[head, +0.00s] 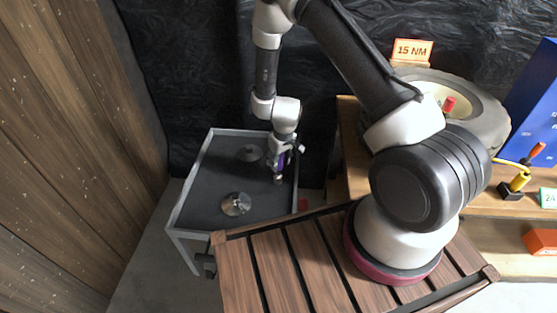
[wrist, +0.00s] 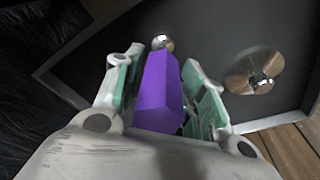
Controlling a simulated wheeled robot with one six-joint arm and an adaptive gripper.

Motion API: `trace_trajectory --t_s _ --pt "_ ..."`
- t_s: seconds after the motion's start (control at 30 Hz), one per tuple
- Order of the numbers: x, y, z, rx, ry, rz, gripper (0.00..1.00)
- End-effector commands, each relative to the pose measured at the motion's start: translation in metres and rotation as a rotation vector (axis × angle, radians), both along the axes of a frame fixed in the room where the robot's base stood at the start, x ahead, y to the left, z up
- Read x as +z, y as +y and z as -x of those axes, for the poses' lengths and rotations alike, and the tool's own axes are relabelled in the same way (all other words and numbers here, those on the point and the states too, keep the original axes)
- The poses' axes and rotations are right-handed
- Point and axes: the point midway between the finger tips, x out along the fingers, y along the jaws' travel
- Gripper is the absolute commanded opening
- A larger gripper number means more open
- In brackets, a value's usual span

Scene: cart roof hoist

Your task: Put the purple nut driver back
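The purple nut driver (head: 281,160) is in my gripper (head: 283,164) over the dark-topped cart at the left, with its metal end pointing down. In the wrist view its purple handle (wrist: 160,92) lies between the two fingers of my gripper (wrist: 165,85), and a round silver end (wrist: 162,42) shows beyond it. The fingers look closed about the handle; contact on the left side is hard to make out. I cannot tell how far the metal end is above the cart.
A slatted wooden surface (head: 290,265) is in front. At the right are a bench with a tyre (head: 482,105), a "15 NM" sign (head: 413,50) and a blue panel (head: 535,110).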

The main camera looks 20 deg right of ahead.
Motion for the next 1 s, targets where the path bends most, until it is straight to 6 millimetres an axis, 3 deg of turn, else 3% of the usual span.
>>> trace_trajectory --t_s 0.43,0.8,1.0 --pt "0.006 0.0 0.001 0.002 0.0 0.0 0.53" --pt "0.082 -0.005 0.012 0.004 -0.003 -0.001 0.53" --pt "0.113 -0.007 0.017 0.001 -0.002 -0.001 0.53"
